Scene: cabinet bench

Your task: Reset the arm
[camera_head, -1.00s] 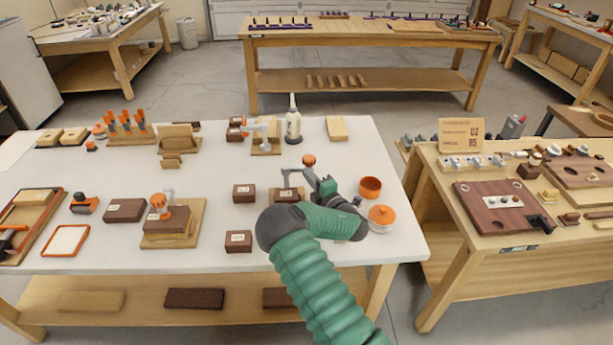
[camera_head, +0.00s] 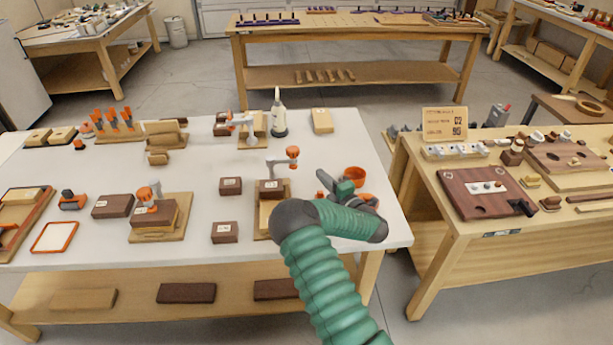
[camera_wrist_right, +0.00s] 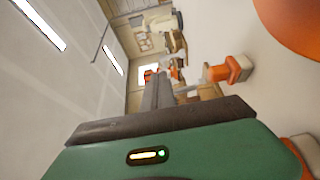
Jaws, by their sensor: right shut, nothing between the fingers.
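My right arm is green and reaches over the white-topped bench (camera_head: 60,170) in the head view. Its gripper (camera_head: 323,178) is shut with nothing between the fingers, above the bench right of a clamp fixture. The fixture has a wooden base (camera_head: 265,215), a dark labelled block (camera_head: 270,188) and a grey clamp with an orange knob (camera_head: 292,152). The gripper is apart from the knob. My arm hides part of the base. In the right wrist view the closed fingers (camera_wrist_right: 158,92) point towards the room. My left gripper is not in view.
An orange cup (camera_head: 355,174) stands just behind and right of my gripper. Dark labelled blocks (camera_head: 225,232) and another clamp fixture (camera_head: 160,218) lie to the left. A white bottle (camera_head: 279,115) stands at the back. A second wooden bench (camera_head: 520,250) is on the right.

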